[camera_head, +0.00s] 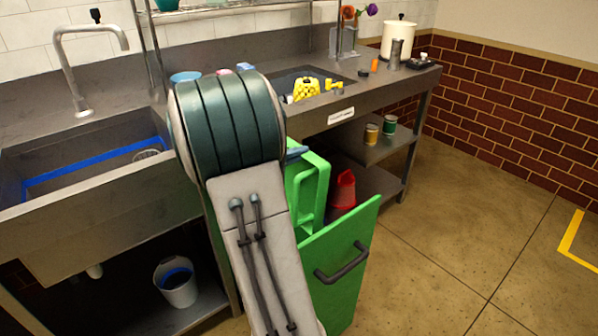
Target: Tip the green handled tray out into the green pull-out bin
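The green pull-out bin stands pulled out below the counter; its green front panel (338,268) with a dark bar handle faces the room. A green open-framed piece, which looks like the green handled tray (312,190), stands steeply tilted above and behind that panel, beside my arm. Its contents and the bin's inside are hidden. My arm covers the middle of the view, and my gripper is hidden behind it, so its hold on the tray cannot be seen. A small blue piece (297,152) shows at the tray's top edge; I cannot tell what it is.
A red object (343,190) shows just behind the bin panel. The counter holds a yellow item (306,89), a paper roll (397,40) and a dark canister (394,55). Cans (371,134) stand on the shelf below. A sink (90,165) is at left. Floor at right is clear.

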